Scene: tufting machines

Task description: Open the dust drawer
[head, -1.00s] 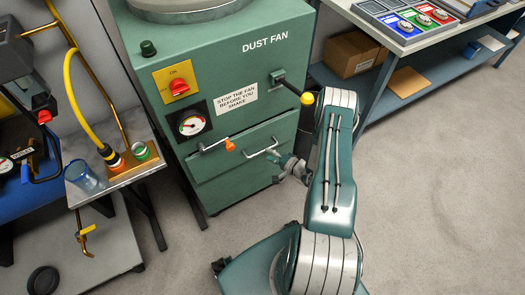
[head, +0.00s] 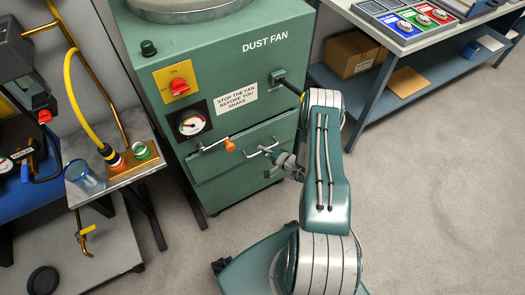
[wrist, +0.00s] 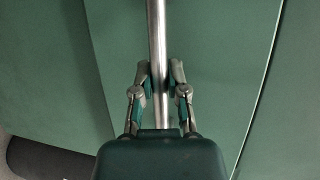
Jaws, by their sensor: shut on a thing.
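The green dust fan cabinet (head: 222,110) stands ahead of me in the head view. Its dust drawer (head: 222,178) is low in the front and looks flush with it. A silver drawer handle (head: 257,151) is on the drawer front, and a latch with an orange tip (head: 230,145) sits left of it. My gripper (head: 272,156) is at the handle's right part, shut on it. In the wrist view, the handle bar (wrist: 157,35) runs between the two fingers of my gripper (wrist: 160,75), one on each side.
Above the drawer are a gauge (head: 194,124), a red knob on a yellow plate (head: 179,87) and a side lever (head: 289,86), partly hidden by my arm. A bench (head: 365,45) stands right, a small table (head: 112,178) left. Floor at right is clear.

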